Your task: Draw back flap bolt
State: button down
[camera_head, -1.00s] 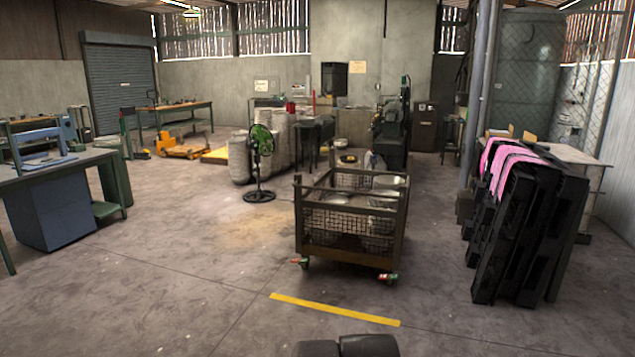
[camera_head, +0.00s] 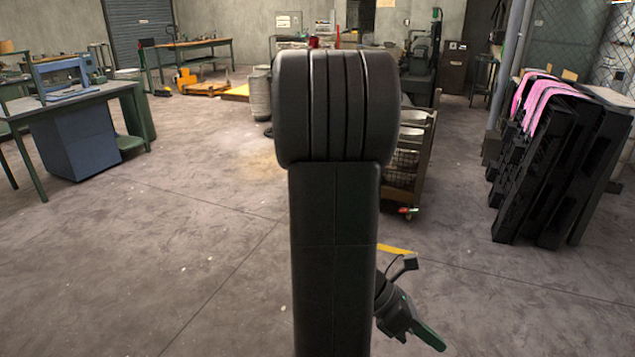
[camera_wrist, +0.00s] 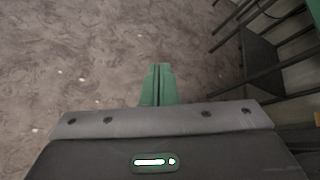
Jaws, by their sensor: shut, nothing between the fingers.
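A wheeled wire-mesh cart (camera_head: 404,175) stands ahead in the head view, mostly hidden behind my raised arm; only its right side and a red-and-green caster show. I cannot make out a flap or its bolt in either view now. My gripper (camera_head: 436,345) is low in the head view, right of my arm and well in front of the cart, pointing down to the right. In the wrist view its green fingers (camera_wrist: 158,70) are together and empty, over bare floor.
Dark upright pallets (camera_head: 558,165) with pink cloths (camera_head: 545,98) stand at right. A workbench (camera_head: 75,105) is at left. A yellow floor line (camera_head: 397,249) shows by my arm. Dark bars and a panel (camera_wrist: 265,65) are at right in the wrist view. Floor between is clear.

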jog(key=w+a+f+n+t+b, duration=0.3)
jog(key=w+f+n+t, duration=0.2)
jog(key=f+n, duration=0.3)
jog(key=w+a+f+n+t+h+b, duration=0.1)
jog(key=w+a+f+n+t+b, duration=0.3)
jog(key=w+f+n, duration=0.4)
jog(key=w+a+f+n+t+h+b, duration=0.1)
jog(key=w+a+f+n+t+b, duration=0.2)
jog(key=f+n, duration=0.6)
jog(key=w+t+b, duration=0.1)
jog(key=w+t, duration=0.1)
jog(key=w, duration=0.1)
jog(key=shift+w+a+t, duration=0.15)
jog(key=shift+a+t, duration=0.1)
jog(key=shift+t, duration=0.15)
jog(key=shift+w, duration=0.1)
